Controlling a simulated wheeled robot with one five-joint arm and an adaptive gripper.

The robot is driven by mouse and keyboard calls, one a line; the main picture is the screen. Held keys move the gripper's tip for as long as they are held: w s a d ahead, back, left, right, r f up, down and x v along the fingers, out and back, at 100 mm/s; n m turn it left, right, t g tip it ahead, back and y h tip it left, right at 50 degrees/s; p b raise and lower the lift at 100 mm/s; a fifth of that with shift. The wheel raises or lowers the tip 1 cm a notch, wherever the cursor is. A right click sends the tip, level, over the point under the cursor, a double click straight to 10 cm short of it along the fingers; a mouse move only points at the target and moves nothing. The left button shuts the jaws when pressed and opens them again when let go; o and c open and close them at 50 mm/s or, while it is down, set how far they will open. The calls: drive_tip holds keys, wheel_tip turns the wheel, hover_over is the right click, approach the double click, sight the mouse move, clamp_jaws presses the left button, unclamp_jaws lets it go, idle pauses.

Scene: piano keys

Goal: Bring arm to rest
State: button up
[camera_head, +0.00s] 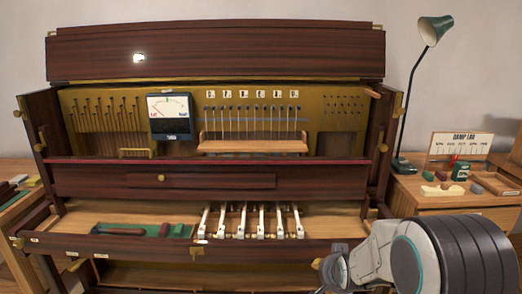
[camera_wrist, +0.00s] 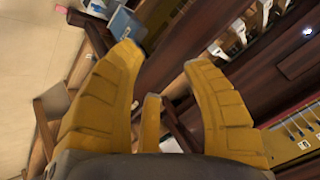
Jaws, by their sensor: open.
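My gripper (camera_wrist: 165,80) shows in the wrist view with its yellow fingers spread apart and nothing between them. In the head view my arm is at the lower right, in front of the piano's right end; the fingers cannot be made out clearly there. The opened upright piano (camera_head: 215,180) is of dark wood and fills the middle of the head view. Its white keys (camera_head: 250,222) stand in a row at the keybed. In the wrist view several white keys (camera_wrist: 235,40) lie beyond the right finger, apart from it.
A gauge (camera_head: 170,115) and a wooden shelf (camera_head: 253,146) sit inside the piano. A green felt tray (camera_head: 150,230) with tools lies left of the keys. A side table (camera_head: 440,198) at the right holds a green lamp (camera_head: 433,30) and small blocks. Another table (camera_head: 20,200) is at the left.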

drive_tip(key=s+r+n+g+p, duration=0.2)
drive_tip(key=s+r+p, duration=0.5)
drive_tip(key=s+r, duration=0.5)
drive_tip(key=s+r+n+g+p, duration=0.3)
drive_tip(key=s+r+n+p, duration=0.2)
drive_tip(key=s+r, duration=0.7)
drive_tip(key=s+p, duration=0.2)
drive_tip(key=s, duration=0.4)
drive_tip(key=shift+s+r, duration=0.15)
drive_tip(key=shift+s, duration=0.05)
drive_tip(key=shift+w, duration=0.1)
